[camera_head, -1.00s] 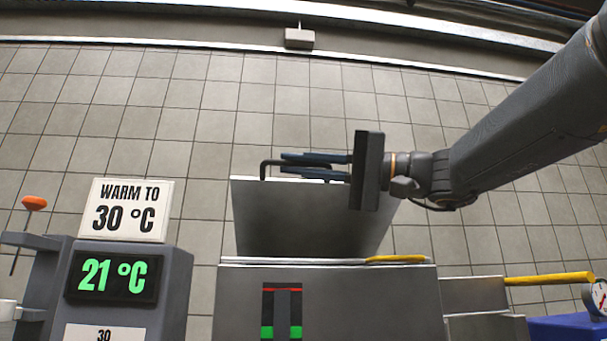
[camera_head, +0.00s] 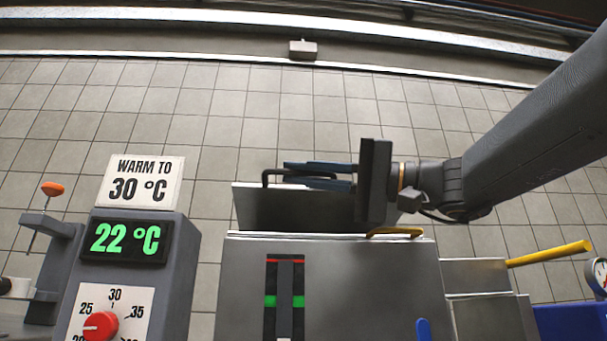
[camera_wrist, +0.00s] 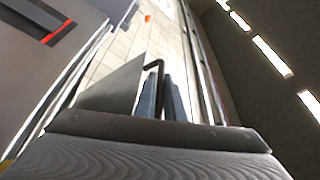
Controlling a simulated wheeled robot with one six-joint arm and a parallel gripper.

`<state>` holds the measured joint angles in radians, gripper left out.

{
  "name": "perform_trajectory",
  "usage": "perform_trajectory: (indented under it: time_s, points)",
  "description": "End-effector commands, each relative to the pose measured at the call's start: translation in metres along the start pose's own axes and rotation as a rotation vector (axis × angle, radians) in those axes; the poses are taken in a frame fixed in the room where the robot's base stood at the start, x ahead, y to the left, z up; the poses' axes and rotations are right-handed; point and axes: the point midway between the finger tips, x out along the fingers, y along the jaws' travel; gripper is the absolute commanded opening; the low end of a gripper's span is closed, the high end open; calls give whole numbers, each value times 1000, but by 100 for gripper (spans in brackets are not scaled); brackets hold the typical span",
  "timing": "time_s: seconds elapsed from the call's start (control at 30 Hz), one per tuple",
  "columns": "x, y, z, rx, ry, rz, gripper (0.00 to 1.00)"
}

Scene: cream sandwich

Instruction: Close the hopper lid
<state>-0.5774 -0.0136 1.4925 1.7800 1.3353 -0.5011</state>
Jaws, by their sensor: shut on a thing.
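The hopper (camera_head: 370,285) is a grey metal box at the bottom centre of the head view. Its lid (camera_head: 300,212) stands raised at the far edge, a flat grey panel; it also shows in the wrist view (camera_wrist: 112,88). A black bar handle (camera_head: 266,178) is at the lid's top edge and shows between the fingers in the wrist view (camera_wrist: 155,66). My gripper (camera_head: 288,173) comes from the right, its blue fingers shut on the handle. Part of the handle is hidden by the fingers.
A control box with a red dial (camera_head: 100,326) and a green display (camera_head: 126,241) reading 22 °C stands left, under a "WARM TO 30 °C" sign (camera_head: 141,181). A yellow lever (camera_head: 549,254) and gauge (camera_head: 600,272) are at right. Tiled floor lies beyond.

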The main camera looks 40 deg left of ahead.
Motion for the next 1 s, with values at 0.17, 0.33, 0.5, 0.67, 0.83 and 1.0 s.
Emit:
perform_trajectory:
  time_s: [0.17, 0.33, 0.5, 0.67, 0.83, 1.0]
  points:
    - [1, -1, 0, 0, 2, -1, 0]
    - [2, -1, 0, 0, 0, -2, 19]
    - [2, -1, 0, 0, -1, -2, 28]
    - [1, -1, 0, 0, -1, -2, 28]
    - [-13, -2, -1, -1, 3, 1, 28]
    - [-42, -2, -2, 0, 5, 3, 28]
